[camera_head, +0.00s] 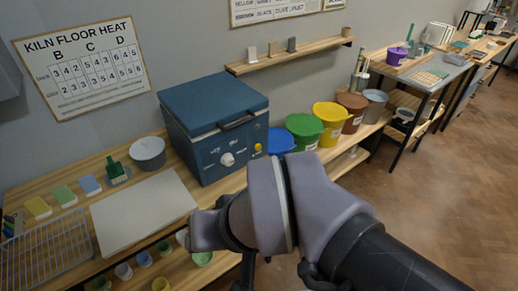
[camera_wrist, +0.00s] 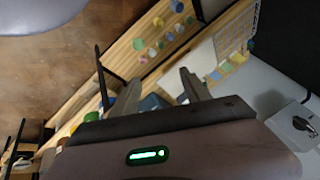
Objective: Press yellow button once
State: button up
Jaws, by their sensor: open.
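The yellow button (camera_head: 258,147) is a small round spot on the right of the front face of a blue box-shaped kiln (camera_head: 215,120). A larger white knob (camera_head: 227,160) is to its left on the same face. My arm crosses the head view in front of and below the kiln. My gripper (camera_wrist: 141,60) shows in the wrist view with its two fingers apart and nothing between the tips. It is apart from the button, which I cannot make out in the wrist view.
Blue (camera_head: 281,140), green (camera_head: 304,130) and yellow (camera_head: 331,122) buckets stand right of the kiln. A white board (camera_head: 140,210), a grey pot (camera_head: 148,152) and a wire rack (camera_head: 45,255) are to its left. Small pots sit on the shelf below. Open floor (camera_head: 440,190) lies at right.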

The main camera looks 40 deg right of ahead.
grip_shut()
dwell(1.5)
